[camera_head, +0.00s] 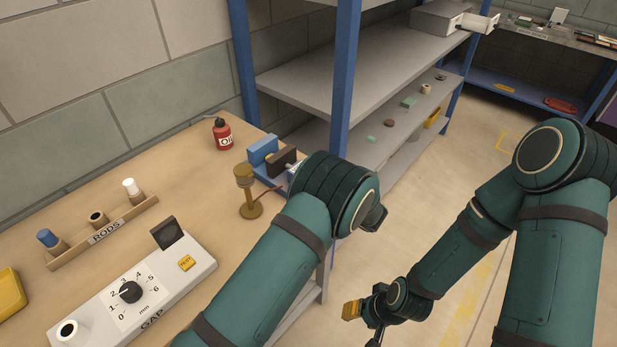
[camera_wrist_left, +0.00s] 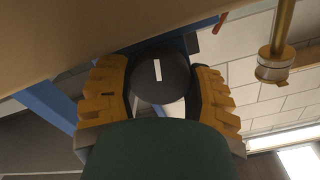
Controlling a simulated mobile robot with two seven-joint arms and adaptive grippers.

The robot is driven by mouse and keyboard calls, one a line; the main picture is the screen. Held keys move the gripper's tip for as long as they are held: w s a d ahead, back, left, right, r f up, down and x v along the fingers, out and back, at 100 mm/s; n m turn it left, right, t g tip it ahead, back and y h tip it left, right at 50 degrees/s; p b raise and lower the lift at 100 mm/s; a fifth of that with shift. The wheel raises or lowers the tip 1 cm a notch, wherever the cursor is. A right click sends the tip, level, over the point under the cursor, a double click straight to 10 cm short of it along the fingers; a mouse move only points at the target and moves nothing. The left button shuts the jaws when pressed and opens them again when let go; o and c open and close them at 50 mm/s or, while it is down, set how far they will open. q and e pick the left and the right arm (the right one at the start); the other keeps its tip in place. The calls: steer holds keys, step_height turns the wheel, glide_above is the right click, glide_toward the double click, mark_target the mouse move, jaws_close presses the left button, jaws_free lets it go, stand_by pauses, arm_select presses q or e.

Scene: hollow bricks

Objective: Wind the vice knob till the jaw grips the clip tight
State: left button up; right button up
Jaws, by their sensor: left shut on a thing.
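The blue vice (camera_head: 263,151) stands at the table's right edge, with a dark brown block (camera_head: 281,162) beside its blue jaw. My left forearm hides the rest of it. I cannot make out the clip for certain. In the left wrist view, the round black knob (camera_wrist_left: 160,82) faces the camera, its white mark roughly upright. My left gripper (camera_wrist_left: 160,88) is shut on the knob, with a yellow finger on each side. My left gripper is hidden behind my arm in the head view. My right gripper (camera_head: 362,318) is low over the floor; its opening is unclear.
A brass stand (camera_head: 248,192) is close to the vice and my left arm. A red bottle (camera_head: 222,134) stands behind. The GAP dial box (camera_head: 130,292) and RODS rack (camera_head: 105,230) are to the left. A blue-posted shelf (camera_head: 345,75) rises beyond the table.

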arm_select(q)
steer(key=o, duration=1.2)
steer(key=shift+d, duration=0.1)
steer(key=v, duration=1.2)
steer(key=shift+a, duration=0.2)
